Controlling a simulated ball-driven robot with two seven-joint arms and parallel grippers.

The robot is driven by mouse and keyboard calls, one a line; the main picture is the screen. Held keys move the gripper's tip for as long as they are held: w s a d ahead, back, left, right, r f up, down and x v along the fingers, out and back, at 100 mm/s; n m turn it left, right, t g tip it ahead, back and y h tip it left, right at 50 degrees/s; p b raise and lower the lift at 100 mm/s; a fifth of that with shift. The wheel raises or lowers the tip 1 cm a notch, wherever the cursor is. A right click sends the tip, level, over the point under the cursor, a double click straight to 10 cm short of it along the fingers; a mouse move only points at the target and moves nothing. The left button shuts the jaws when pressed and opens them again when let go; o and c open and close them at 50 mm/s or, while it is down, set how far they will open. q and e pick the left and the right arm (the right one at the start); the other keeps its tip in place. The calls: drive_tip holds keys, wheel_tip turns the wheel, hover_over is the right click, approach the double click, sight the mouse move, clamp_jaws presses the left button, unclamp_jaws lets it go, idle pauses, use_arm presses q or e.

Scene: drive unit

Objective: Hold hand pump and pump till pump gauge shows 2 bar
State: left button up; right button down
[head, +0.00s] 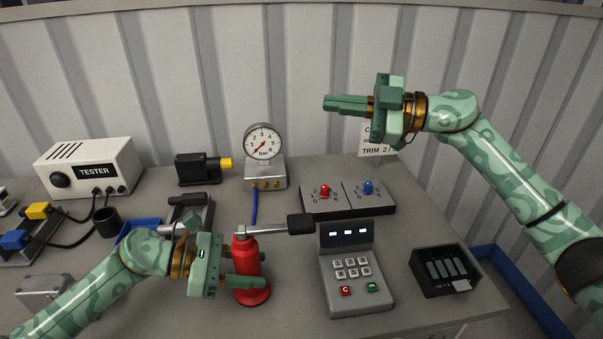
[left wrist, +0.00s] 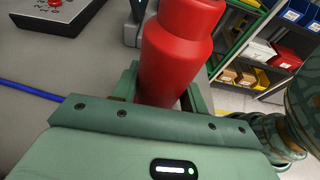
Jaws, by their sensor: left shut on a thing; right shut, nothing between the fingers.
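The red hand pump (head: 245,257) stands upright on the bench, its grey lever and black handle (head: 300,224) stretching out to the right, roughly level. My left gripper (head: 240,268) is shut around the red body; the left wrist view shows the red body (left wrist: 172,55) between its fingers. The pump gauge (head: 262,142) stands behind on a metal block; its red needle points to the lower left, near the low end of the dial. My right gripper (head: 345,104) is shut and empty, raised up and to the right, well apart from the handle.
A blue hose (head: 254,207) runs down from the gauge block. A keypad unit (head: 354,272) stands close to the right of the pump, partly below the handle. Behind it is a panel with red and blue knobs (head: 347,199). A black tray (head: 445,271) lies further right.

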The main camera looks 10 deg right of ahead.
drive_tip(key=s+a+f+n+g+h, duration=0.25)
drive_tip(key=s+a+g+h, duration=0.35)
drive_tip(key=a, duration=0.4)
drive_tip(key=m+h, duration=0.5)
drive_tip(key=h, duration=0.5)
hover_over(301, 220)
drive_tip(key=f, duration=0.2)
drive_tip(key=a+f, duration=0.1)
drive_tip(key=f, duration=0.1)
drive_tip(key=shift+w, duration=0.1)
drive_tip(key=shift+d+r+m+h, duration=0.15)
drive_tip(key=shift+d+m+h, duration=0.1)
drive_tip(key=shift+d+h, duration=0.05)
drive_tip(key=shift+d+f, duration=0.15)
drive_tip(key=shift+f, duration=0.05)
wheel_tip(301, 220, down, 4)
drive_tip(key=shift+r+m+h, duration=0.25)
drive_tip(key=shift+m+h, duration=0.05)
drive_tip(key=shift+f, duration=0.4)
